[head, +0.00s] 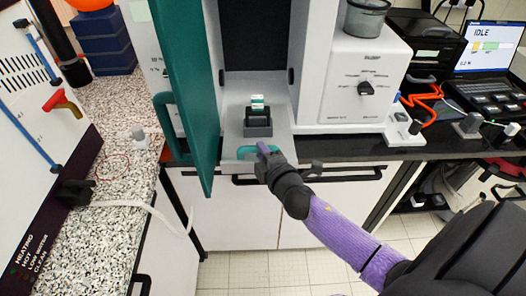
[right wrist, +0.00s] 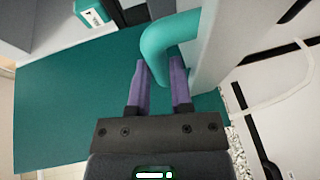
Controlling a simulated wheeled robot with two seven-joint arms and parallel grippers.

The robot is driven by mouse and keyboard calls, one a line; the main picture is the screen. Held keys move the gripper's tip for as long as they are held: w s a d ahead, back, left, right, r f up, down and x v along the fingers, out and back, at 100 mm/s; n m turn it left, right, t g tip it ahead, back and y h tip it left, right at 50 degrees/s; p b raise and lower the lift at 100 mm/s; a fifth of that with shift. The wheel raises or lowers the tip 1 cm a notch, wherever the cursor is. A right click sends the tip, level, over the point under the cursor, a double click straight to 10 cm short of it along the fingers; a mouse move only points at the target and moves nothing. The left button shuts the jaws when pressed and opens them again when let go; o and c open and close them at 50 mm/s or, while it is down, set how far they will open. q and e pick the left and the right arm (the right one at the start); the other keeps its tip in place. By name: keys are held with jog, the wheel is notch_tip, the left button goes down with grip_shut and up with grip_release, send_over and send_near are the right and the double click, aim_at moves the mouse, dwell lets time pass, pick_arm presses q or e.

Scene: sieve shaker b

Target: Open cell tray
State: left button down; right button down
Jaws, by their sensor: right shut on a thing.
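The cell tray (head: 228,128) is a light grey slide at the bottom of the tall machine's opening, with a teal handle (head: 246,152) on its front. My right gripper (head: 264,150) is shut on this handle. In the right wrist view its purple fingers (right wrist: 159,70) are at the bent teal handle (right wrist: 165,38); the exact contact is partly hidden. A dark grey holder (head: 257,124) with a small white and teal box (head: 257,101) stands on the tray. My left gripper is not in view.
The teal door (head: 190,80) stands open just left of the tray, with its own handle (head: 165,115). A white unit with a knob (head: 365,88) stands right. The speckled counter (head: 110,165) carries a loose white hose (head: 150,208). A laptop (head: 488,45) is far right.

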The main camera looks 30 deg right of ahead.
jog(key=c, duration=0.9)
grip_release()
jog(key=shift+s+a+f, duration=0.1)
jog(key=shift+f, duration=0.05)
jog(key=shift+o, duration=0.5)
jog(key=shift+s, duration=0.1)
jog(key=shift+s+a, duration=0.1)
jog(key=shift+s, duration=0.05)
jog(key=v, duration=1)
jog(key=s+a+f+m+g+y+b, duration=0.1)
jog(key=s+f+m+g+b, duration=0.25)
jog(key=f, duration=1.05)
jog(key=s+f+m+g+b, duration=0.1)
jog(key=s+f+m+g, duration=0.35)
jog(key=f, duration=0.95)
jog(key=s+a+f+m+g+b, duration=0.1)
jog(key=s+a+f+m+g, duration=0.1)
jog(key=s+f, duration=0.5)
jog(key=s+a+f+m+g+y+b, duration=0.1)
jog(key=s+f+g, duration=0.4)
jog(key=s, duration=0.9)
jog(key=shift+a+f+m+b, duration=0.55)
jog(key=shift+a+f+m, duration=0.35)
jog(key=shift+a, duration=0.25)
